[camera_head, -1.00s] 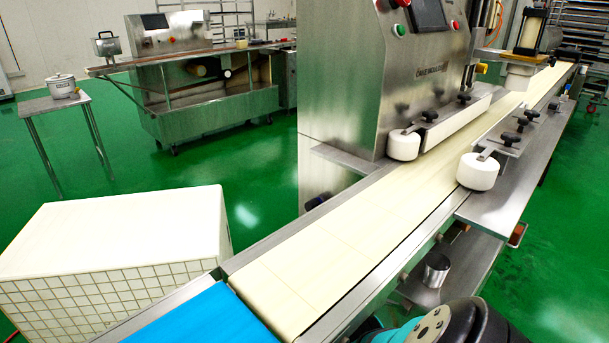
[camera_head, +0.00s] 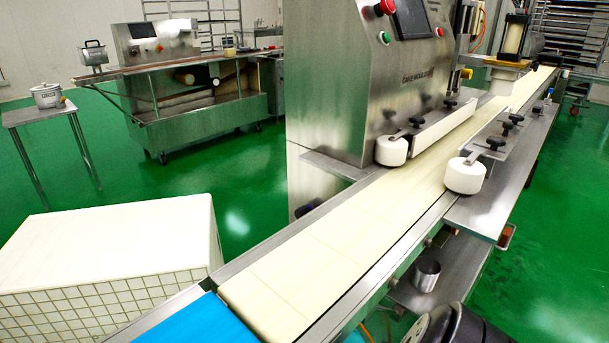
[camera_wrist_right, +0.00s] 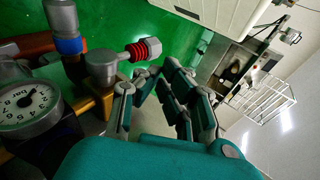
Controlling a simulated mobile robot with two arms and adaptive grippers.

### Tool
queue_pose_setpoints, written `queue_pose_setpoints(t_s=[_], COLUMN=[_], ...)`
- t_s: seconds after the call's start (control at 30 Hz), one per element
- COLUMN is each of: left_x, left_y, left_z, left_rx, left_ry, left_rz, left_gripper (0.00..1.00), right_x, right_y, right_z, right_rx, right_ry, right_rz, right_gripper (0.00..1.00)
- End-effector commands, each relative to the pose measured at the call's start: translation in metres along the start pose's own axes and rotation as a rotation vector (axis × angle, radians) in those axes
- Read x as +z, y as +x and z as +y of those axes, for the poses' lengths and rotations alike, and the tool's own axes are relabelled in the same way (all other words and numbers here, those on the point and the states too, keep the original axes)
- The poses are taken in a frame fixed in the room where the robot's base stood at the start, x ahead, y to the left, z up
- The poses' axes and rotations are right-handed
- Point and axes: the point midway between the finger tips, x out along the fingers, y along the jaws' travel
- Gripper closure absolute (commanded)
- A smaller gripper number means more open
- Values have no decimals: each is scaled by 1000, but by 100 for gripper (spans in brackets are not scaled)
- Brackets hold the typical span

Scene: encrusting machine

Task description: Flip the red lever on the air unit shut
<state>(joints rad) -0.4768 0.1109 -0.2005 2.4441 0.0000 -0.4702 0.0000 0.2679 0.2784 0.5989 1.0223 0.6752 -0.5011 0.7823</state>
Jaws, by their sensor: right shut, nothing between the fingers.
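The air unit shows only in the right wrist view, at the left. Its round pressure gauge (camera_wrist_right: 28,106) faces the camera. Beside it are a grey metal fitting (camera_wrist_right: 103,67) with a red ribbed ring (camera_wrist_right: 145,50) and a blue-banded cylinder (camera_wrist_right: 68,35). A dull red bar (camera_wrist_right: 28,46) lies near the left edge; I cannot tell whether it is the lever. My right gripper (camera_wrist_right: 160,77) is shut and empty, with one finger close beside the fitting. Contact cannot be made out. My left gripper is in neither current view.
In the head view a long conveyor (camera_head: 345,225) runs past the steel moulding machine (camera_head: 345,110). A metal cup (camera_head: 427,275) stands on a lower shelf at the right. A white tiled block (camera_head: 110,245) is at the left. Green floor (camera_head: 245,185) is open behind it.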

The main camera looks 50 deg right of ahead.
Motion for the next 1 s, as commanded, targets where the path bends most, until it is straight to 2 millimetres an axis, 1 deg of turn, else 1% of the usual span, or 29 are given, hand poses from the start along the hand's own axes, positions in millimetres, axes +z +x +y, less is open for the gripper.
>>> queue_pose_setpoints(t_s=[0.07,0.3,0.5,0.6,0.7,1.0], left_x=[0,0,0,0,0,0], left_y=[0,0,0,0,0,0], left_z=[0,0,0,0,0,0], left_rx=[0,0,0,0,0,0], left_ry=[0,0,0,0,0,0], left_rz=[0,0,0,0,0,0], left_gripper=[100,100,100,100,100,100], right_x=[0,1,3,3,4,4], right_y=[-13,-60,-94,-104,-111,-113], right_z=[1,32,53,60,63,64], right_rx=[0,3,4,2,2,1], right_ry=[-1,0,0,1,1,1], right_rz=[2,3,2,2,2,1], right_gripper=[100,100,100,100,100,100])
